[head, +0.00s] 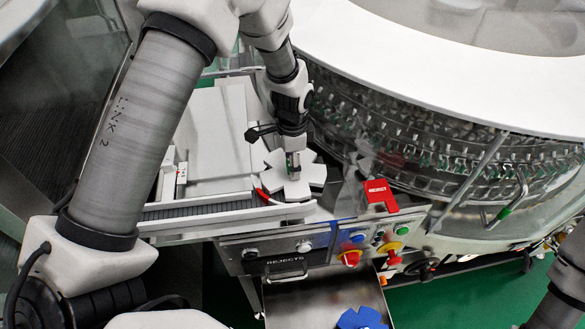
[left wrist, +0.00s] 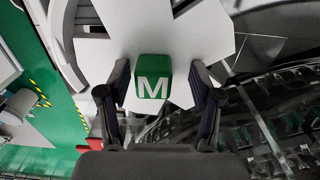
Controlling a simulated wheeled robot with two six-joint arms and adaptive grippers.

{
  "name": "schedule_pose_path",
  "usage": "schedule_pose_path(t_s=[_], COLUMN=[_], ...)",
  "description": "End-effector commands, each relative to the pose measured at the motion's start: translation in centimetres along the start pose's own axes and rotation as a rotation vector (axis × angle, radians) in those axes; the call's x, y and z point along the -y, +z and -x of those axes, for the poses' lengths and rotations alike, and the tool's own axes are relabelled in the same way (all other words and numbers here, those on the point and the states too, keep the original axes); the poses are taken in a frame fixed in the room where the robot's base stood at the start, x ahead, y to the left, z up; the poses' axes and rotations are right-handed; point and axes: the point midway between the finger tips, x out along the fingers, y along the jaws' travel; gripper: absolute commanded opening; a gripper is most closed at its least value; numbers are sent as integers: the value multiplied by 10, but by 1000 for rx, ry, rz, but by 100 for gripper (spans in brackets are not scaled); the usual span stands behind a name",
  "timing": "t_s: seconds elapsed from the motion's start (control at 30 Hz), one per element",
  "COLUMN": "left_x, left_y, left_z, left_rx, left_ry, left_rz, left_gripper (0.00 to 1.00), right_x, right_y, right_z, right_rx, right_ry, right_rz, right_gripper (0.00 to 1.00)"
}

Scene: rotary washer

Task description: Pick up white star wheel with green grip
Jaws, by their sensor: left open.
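The white star wheel (head: 306,185) lies flat on the machine deck at the centre of the head view. In the left wrist view the white star wheel (left wrist: 105,58) fills the upper middle. Its green grip (left wrist: 154,82), marked with a white M, stands between my fingers. My left gripper (head: 292,168) points down over the wheel's middle and hides most of the grip in the head view. In the left wrist view my left gripper (left wrist: 160,85) is open, with one finger on each side of the grip. My right gripper is not in view.
The large round washer (head: 420,125) curves close on the right. A red REJECT flag (head: 377,194) stands right of the wheel. A control panel (head: 275,252) with buttons and knobs is in front. A blue star wheel (head: 361,318) lies in the metal rejects tray below.

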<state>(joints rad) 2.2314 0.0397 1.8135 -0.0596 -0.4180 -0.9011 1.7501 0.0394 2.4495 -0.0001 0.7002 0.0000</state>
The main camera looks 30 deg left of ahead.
Motion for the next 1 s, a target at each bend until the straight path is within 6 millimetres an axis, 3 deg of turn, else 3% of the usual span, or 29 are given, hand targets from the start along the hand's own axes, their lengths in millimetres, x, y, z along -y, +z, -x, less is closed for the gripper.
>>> schedule_pose_path(t_s=[0.03, 0.2, 0.23, 0.53, 0.67, 1.0], left_x=[0, 0, 0, -1, -1, 1], left_y=[0, 0, 0, 1, 0, -1], left_z=[0, 0, 0, 0, 9, 84], left_rx=[0, 1, 1, 3, 2, -2], left_ry=[0, 0, 1, 3, 2, -3], left_rz=[0, 0, 0, 0, 0, 0], left_gripper=[65, 4, 0, 0, 0, 0], right_x=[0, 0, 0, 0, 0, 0], right_y=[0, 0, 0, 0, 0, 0], right_z=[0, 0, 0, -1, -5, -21], right_rx=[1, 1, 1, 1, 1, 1], right_ry=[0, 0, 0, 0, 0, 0], right_rz=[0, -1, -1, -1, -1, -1], right_gripper=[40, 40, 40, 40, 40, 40])
